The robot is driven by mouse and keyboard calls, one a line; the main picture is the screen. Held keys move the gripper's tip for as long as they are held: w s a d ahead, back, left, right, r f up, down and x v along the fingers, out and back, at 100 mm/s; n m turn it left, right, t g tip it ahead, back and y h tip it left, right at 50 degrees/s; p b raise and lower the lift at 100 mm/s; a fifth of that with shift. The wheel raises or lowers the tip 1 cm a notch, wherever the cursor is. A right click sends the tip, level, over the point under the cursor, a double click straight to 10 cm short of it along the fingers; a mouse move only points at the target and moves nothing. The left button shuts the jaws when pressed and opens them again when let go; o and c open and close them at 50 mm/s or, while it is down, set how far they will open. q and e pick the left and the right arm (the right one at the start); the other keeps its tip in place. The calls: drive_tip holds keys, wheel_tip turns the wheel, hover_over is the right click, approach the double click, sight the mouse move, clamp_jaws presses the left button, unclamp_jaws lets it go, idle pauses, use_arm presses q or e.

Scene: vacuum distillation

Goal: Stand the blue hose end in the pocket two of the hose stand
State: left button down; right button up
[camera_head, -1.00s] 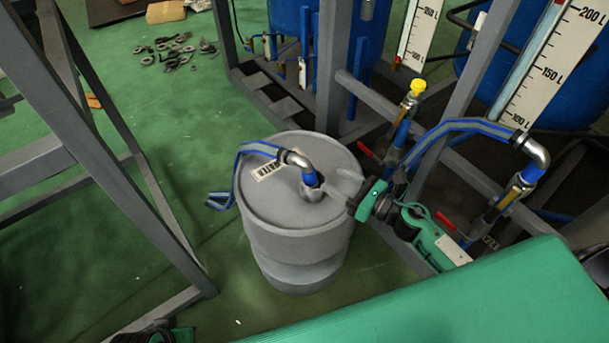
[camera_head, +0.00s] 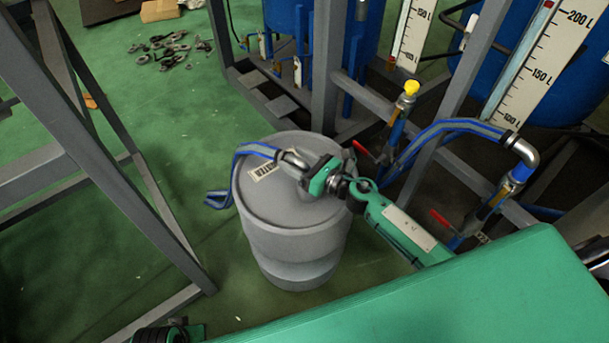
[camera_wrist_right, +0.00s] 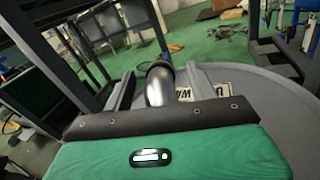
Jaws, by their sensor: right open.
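The blue hose (camera_head: 240,165) arches over the left of the grey drum's lid. Its bent metal end (camera_head: 293,156) stands at the lid, and its lower part is hidden behind my right gripper (camera_head: 303,170). In the right wrist view the metal elbow (camera_wrist_right: 157,86) shows between the two open fingers of the right gripper (camera_wrist_right: 160,88), with gaps visible beside it. I cannot tell whether a finger touches it. My left gripper is not in view. I cannot make out the hose stand or its pockets.
The grey drum (camera_head: 290,235) has a white label on its lid. A second striped hose with a metal elbow (camera_head: 524,152) runs along the frame at right, near red-handled valves. Blue tanks (camera_head: 490,90) stand behind. A grey frame (camera_head: 110,170) stands at left; green floor lies between.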

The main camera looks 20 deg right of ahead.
drive_tip(key=shift+w, duration=0.1)
clamp_jaws()
drive_tip(key=shift+r, duration=0.1)
idle(0.3)
